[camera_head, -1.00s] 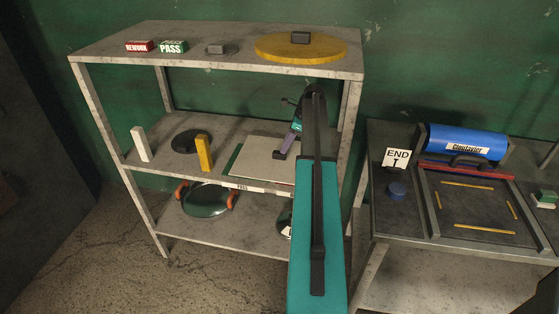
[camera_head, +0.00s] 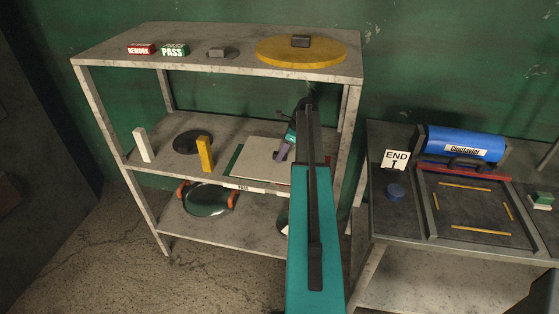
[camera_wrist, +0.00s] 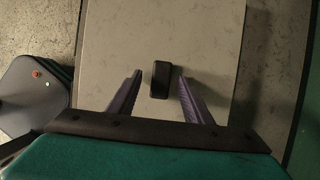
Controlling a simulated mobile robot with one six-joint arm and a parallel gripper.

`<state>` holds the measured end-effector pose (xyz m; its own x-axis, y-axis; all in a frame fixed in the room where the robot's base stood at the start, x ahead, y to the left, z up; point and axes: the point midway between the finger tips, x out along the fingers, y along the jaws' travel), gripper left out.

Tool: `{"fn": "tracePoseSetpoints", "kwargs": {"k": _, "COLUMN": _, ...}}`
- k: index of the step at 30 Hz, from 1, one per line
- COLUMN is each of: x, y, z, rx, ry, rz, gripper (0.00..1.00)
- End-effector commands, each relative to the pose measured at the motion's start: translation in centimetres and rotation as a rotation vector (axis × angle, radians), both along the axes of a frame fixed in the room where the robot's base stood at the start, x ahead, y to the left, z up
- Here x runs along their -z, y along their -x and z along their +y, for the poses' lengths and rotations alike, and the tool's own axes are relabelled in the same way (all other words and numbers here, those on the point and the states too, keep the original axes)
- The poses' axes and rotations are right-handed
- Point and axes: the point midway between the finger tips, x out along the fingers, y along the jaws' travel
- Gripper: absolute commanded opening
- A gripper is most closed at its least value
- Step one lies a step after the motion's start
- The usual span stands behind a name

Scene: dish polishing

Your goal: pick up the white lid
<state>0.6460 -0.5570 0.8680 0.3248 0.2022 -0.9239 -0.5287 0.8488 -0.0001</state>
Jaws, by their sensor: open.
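The white lid (camera_head: 255,160) is a pale square plate lying on the middle shelf. A green edge shows along its left side. In the wrist view the lid (camera_wrist: 122,48) fills the middle, with its black block handle (camera_wrist: 160,80) standing on it. My gripper (camera_wrist: 158,85) is open, with one purple finger on each side of the handle and a gap on both sides. In the head view my gripper (camera_head: 284,152) is over the lid's right part, and my arm hides the lid's right side.
A yellow block (camera_head: 204,154), a dark disc (camera_head: 186,143) and a white block (camera_head: 142,145) stand left of the lid. The top shelf (camera_head: 120,62) is above, with a yellow round lid (camera_head: 275,55). A shelf post (camera_head: 347,115) is close right of my arm.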

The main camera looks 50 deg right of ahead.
Motion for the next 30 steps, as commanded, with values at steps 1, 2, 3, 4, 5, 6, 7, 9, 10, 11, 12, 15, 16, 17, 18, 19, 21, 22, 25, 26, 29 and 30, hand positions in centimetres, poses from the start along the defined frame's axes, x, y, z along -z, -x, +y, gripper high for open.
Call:
{"fn": "tracePoseSetpoints", "kwargs": {"k": 1, "x": 0.09, "y": -0.03, "z": 0.03, "rx": 0.000, "ry": 0.000, "rz": 0.000, "gripper": 0.45}}
{"fn": "tracePoseSetpoints", "kwargs": {"k": 2, "x": 0.12, "y": -0.03, "z": 0.02, "rx": 0.000, "ry": 0.000, "rz": 0.000, "gripper": 0.45}}
{"fn": "tracePoseSetpoints", "kwargs": {"k": 3, "x": 0.15, "y": -0.03, "z": 0.02, "rx": 0.000, "ry": 0.000, "rz": 0.000, "gripper": 0.45}}
{"fn": "tracePoseSetpoints", "kwargs": {"k": 4, "x": 0.16, "y": -0.03, "z": 0.02, "rx": 0.000, "ry": 0.000, "rz": 0.000, "gripper": 0.45}}
{"fn": "tracePoseSetpoints", "kwargs": {"k": 5, "x": 0.16, "y": -0.02, "z": 0.01, "rx": 0.000, "ry": 0.000, "rz": 0.000, "gripper": 0.45}}
{"fn": "tracePoseSetpoints", "kwargs": {"k": 6, "x": 0.16, "y": -0.01, "z": 0.00, "rx": 0.000, "ry": 0.000, "rz": 0.000, "gripper": 0.45}}
{"fn": "tracePoseSetpoints", "kwargs": {"k": 7, "x": 0.16, "y": -0.01, "z": 0.00, "rx": 0.000, "ry": 0.000, "rz": 0.000, "gripper": 0.45}}
{"fn": "tracePoseSetpoints", "kwargs": {"k": 9, "x": 0.15, "y": 0.00, "z": -0.01, "rx": 0.000, "ry": 0.000, "rz": 0.000, "gripper": 0.45}}
{"fn": "tracePoseSetpoints", "kwargs": {"k": 10, "x": 0.14, "y": 0.00, "z": -0.01, "rx": 0.000, "ry": 0.000, "rz": 0.000, "gripper": 0.45}}
{"fn": "tracePoseSetpoints", "kwargs": {"k": 11, "x": 0.15, "y": 0.01, "z": -0.02, "rx": 0.001, "ry": 0.000, "rz": 0.000, "gripper": 0.45}}
{"fn": "tracePoseSetpoints", "kwargs": {"k": 12, "x": 0.14, "y": 0.01, "z": -0.03, "rx": 0.001, "ry": 0.000, "rz": 0.000, "gripper": 0.45}}
{"fn": "tracePoseSetpoints", "kwargs": {"k": 15, "x": 0.14, "y": 0.01, "z": -0.03, "rx": 0.001, "ry": 0.000, "rz": 0.000, "gripper": 0.45}}
{"fn": "tracePoseSetpoints", "kwargs": {"k": 16, "x": 0.14, "y": 0.02, "z": -0.04, "rx": 0.001, "ry": 0.000, "rz": 0.000, "gripper": 0.45}}
{"fn": "tracePoseSetpoints", "kwargs": {"k": 17, "x": 0.14, "y": 0.02, "z": -0.04, "rx": 0.001, "ry": 0.000, "rz": 0.000, "gripper": 0.45}}
{"fn": "tracePoseSetpoints", "kwargs": {"k": 18, "x": 0.14, "y": 0.02, "z": -0.04, "rx": 0.001, "ry": 0.000, "rz": 0.000, "gripper": 0.39}}
{"fn": "tracePoseSetpoints", "kwargs": {"k": 19, "x": 0.14, "y": 0.03, "z": -0.04, "rx": 0.001, "ry": 0.000, "rz": 0.000, "gripper": 0.34}}
{"fn": "tracePoseSetpoints", "kwargs": {"k": 21, "x": 0.13, "y": 0.03, "z": -0.05, "rx": 0.001, "ry": 0.000, "rz": 0.000, "gripper": 0.22}}
{"fn": "tracePoseSetpoints", "kwargs": {"k": 22, "x": 0.13, "y": 0.04, "z": -0.05, "rx": 0.001, "ry": 0.000, "rz": 0.000, "gripper": 0.17}}
{"fn": "tracePoseSetpoints", "kwargs": {"k": 25, "x": 0.13, "y": 0.05, "z": -0.04, "rx": 0.001, "ry": 0.000, "rz": 0.000, "gripper": 0.00}}
{"fn": "tracePoseSetpoints", "kwargs": {"k": 26, "x": 0.13, "y": 0.05, "z": -0.04, "rx": 0.001, "ry": 0.000, "rz": 0.000, "gripper": 0.00}}
{"fn": "tracePoseSetpoints", "kwargs": {"k": 29, "x": 0.14, "y": 0.06, "z": -0.05, "rx": 0.001, "ry": 0.000, "rz": 0.000, "gripper": 0.00}}
{"fn": "tracePoseSetpoints", "kwargs": {"k": 30, "x": 0.14, "y": 0.06, "z": -0.05, "rx": 0.001, "ry": 0.000, "rz": 0.000, "gripper": 0.00}}
